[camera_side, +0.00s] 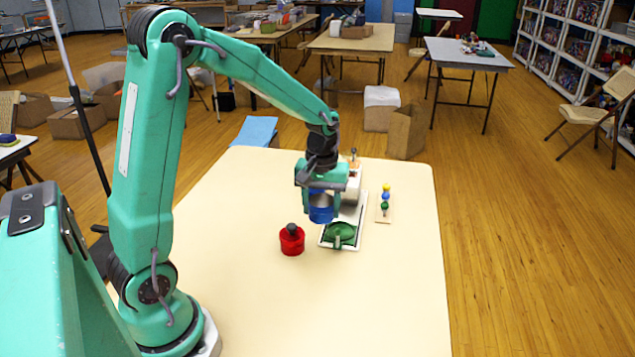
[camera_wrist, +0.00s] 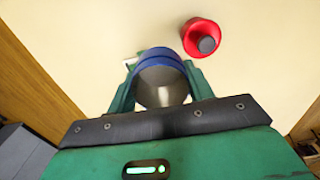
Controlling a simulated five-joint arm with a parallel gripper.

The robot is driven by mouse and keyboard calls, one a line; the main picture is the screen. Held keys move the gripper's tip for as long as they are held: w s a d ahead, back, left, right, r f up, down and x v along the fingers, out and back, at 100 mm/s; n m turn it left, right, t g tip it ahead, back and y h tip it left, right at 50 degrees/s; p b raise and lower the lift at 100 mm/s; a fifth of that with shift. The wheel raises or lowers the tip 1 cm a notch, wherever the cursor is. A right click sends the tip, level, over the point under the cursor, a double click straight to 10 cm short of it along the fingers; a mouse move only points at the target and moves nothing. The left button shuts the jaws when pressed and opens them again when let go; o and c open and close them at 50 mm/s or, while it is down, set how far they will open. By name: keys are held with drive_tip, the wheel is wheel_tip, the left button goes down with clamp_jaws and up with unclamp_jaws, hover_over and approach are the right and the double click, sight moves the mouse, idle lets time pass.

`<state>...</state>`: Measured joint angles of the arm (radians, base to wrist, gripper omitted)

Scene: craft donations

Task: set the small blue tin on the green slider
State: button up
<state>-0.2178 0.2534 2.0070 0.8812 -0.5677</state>
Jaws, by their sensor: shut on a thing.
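My gripper (camera_side: 321,198) is shut on a small blue tin (camera_side: 321,211) and holds it in the air, near the left edge of the white-framed track. In the wrist view the blue tin (camera_wrist: 160,62) sits between the two fingers of my gripper (camera_wrist: 160,84), with a grey metallic surface facing the camera. The green slider (camera_side: 342,230) is at the near end of the track (camera_side: 360,232), just below and right of the tin in the side view. The tin looks apart from it. The wrist view does not clearly show the slider.
A red tin with a dark knob (camera_side: 292,241) stands left of the track; it also shows in the wrist view (camera_wrist: 201,34). A small board with coloured beads (camera_side: 385,204) is to the right. A pale block (camera_side: 352,190) is behind the gripper. The near tabletop (camera_side: 350,305) is clear.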

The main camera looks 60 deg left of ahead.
drive_tip(key=shift+w, duration=0.15)
drive_tip(key=w+a+f, duration=0.2)
drive_tip(key=w, duration=0.5)
drive_tip(key=shift+f, duration=0.15)
drive_tip(key=shift+f, duration=0.15)
drive_tip(key=shift+f, duration=2.7)
drive_tip(key=shift+f, duration=0.6)
drive_tip(key=o, duration=0.7)
drive_tip(key=shift+r, duration=0.15)
